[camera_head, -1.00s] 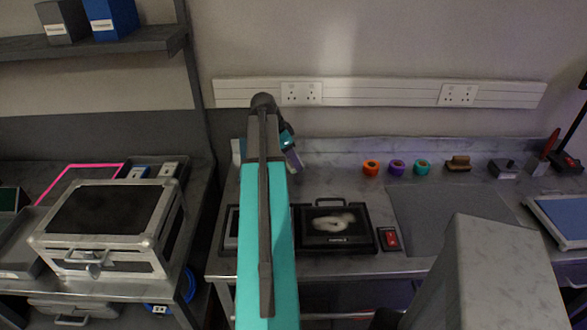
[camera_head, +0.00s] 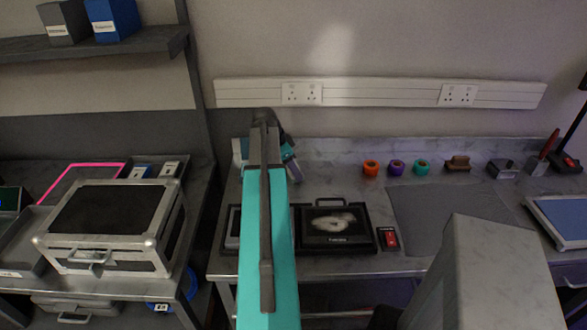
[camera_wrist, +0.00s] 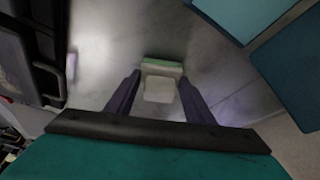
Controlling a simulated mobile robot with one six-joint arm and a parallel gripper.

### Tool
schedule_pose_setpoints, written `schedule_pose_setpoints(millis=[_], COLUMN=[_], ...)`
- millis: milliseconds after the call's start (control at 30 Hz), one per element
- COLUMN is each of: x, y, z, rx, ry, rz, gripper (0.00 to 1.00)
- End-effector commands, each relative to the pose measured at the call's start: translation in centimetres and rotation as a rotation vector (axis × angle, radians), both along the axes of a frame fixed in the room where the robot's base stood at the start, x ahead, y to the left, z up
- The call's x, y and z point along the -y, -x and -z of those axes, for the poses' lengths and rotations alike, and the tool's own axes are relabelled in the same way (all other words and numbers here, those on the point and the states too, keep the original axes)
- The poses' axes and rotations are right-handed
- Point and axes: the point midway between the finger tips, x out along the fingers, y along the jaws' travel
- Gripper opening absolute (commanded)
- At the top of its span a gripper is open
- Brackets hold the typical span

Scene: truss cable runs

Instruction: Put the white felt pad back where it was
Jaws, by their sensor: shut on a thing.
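The white felt pad (camera_wrist: 158,90) shows between the two fingers of my gripper (camera_wrist: 160,95) in the wrist view. My gripper is shut on it. A pale block with a green edge (camera_wrist: 162,67) shows just beyond the pad, over the grey marbled worktop; I cannot tell whether the two touch. In the head view my teal arm reaches over the worktop (camera_head: 345,262) to its back left part, and the fingers and pad are hidden behind the arm.
A black case with a pale picture (camera_head: 334,226) and a red switch (camera_head: 389,238) lie right of my arm. Orange (camera_head: 371,168), purple (camera_head: 397,167) and teal (camera_head: 422,167) rolls stand at the back. A grey mat (camera_head: 450,215) is bare. A silver-edged case (camera_head: 110,225) stands left.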

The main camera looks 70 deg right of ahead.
Motion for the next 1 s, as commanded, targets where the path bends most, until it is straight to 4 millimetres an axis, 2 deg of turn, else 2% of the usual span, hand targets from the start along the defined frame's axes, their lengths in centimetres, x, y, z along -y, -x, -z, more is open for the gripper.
schedule_pose_setpoints(millis=[467,500,600,1000], x=[0.04,0.04,0.03,0.03], y=[0.13,0.13,0.12,0.11], z=[0.49,0.51,0.45,0.24], rx=[0.001,0.001,0.001,0.001], ry=[0.001,0.001,0.001,0.001], rz=[0.002,0.002,0.002,0.002], gripper=[0.27,0.5,0.67,0.67])
